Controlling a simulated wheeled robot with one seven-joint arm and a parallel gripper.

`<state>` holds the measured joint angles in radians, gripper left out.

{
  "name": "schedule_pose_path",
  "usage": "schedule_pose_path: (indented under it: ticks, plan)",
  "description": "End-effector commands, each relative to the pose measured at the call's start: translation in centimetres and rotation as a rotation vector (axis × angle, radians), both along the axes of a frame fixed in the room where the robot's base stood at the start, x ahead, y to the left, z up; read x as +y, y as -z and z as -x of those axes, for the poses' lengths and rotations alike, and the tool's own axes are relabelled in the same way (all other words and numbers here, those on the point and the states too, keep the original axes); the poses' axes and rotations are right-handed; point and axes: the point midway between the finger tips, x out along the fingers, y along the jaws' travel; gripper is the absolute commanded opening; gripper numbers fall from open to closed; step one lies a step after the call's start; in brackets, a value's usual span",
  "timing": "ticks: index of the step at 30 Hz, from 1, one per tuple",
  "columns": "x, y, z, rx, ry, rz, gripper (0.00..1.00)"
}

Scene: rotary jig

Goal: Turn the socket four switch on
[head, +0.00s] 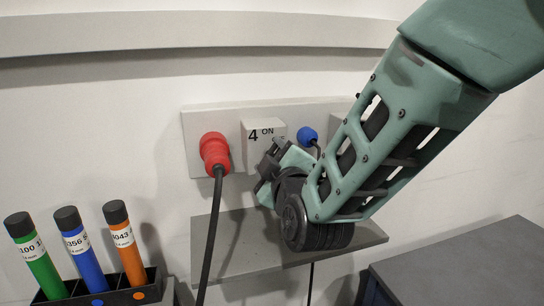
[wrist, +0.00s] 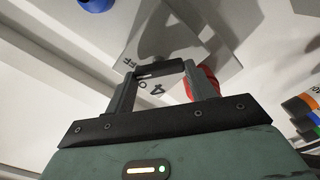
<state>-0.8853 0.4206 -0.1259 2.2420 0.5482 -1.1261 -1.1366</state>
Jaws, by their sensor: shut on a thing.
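The socket four switch is on a pale box (head: 262,128) marked "4" and "ON" on the wall panel in the head view. In the wrist view my gripper (wrist: 158,72) is shut on the dark switch handle (wrist: 158,69), which lies crosswise between the fingertips. I cannot tell the switch's exact setting.
A red plug (head: 214,153) with a hanging cable is left of the switch. A blue plug (head: 307,136) is to its right. A grey shelf (head: 230,245) is below. A rack of coloured tubes (head: 130,296) stands lower left, and a dark grey cabinet (head: 470,265) lower right.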

Motion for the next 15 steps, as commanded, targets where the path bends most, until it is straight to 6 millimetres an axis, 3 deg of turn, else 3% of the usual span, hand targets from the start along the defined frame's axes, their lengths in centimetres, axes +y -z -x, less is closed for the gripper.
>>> schedule_pose_path:
  ticks: [15]
  plan:
    - [0.12, 0.17, 0.08, -0.122, -0.002, 0.435, 0.32]
